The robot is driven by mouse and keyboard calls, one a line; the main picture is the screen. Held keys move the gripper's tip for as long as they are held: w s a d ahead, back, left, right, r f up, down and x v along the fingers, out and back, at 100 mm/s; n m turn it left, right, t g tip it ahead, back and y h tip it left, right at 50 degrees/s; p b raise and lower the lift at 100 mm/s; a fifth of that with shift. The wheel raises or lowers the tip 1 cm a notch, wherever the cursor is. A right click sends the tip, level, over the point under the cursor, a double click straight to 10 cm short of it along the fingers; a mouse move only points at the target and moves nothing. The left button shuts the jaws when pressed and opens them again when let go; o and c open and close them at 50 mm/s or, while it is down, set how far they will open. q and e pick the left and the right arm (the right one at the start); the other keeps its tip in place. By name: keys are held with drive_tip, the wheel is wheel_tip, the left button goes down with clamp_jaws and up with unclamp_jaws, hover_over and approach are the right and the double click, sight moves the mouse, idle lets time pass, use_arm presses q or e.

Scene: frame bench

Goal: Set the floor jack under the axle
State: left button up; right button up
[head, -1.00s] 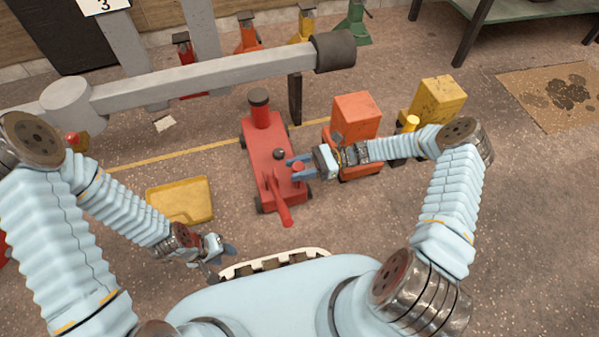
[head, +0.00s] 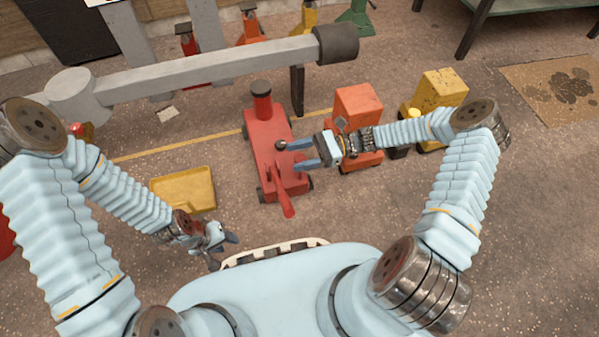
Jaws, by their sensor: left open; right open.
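The red floor jack (head: 262,150) stands on the floor in the middle of the head view, its round dark-topped saddle post (head: 262,106) at the far end and its handle (head: 284,199) toward me. The grey axle beam (head: 210,69) runs across behind it, with a dark hub (head: 337,43) at its right end. In the picture the saddle post is just below the beam. My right gripper (head: 288,155) is open at the jack's right side, its fingers over the jack's body; I cannot tell whether they touch it. My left gripper (head: 229,244) is open and empty, low near my base.
An orange-red box-shaped unit (head: 358,105) and a yellow one (head: 440,92) stand right of the jack. A yellow tray (head: 184,189) lies on the left. Red, orange, yellow and green (head: 355,24) stands line the back. A stained mat (head: 560,92) lies at right.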

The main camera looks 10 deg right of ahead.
drive_tip(key=s+a+r+p, duration=0.3)
drive_tip(key=s+r, duration=0.5)
drive_tip(key=s, duration=0.4)
drive_tip(key=shift+a, duration=0.15)
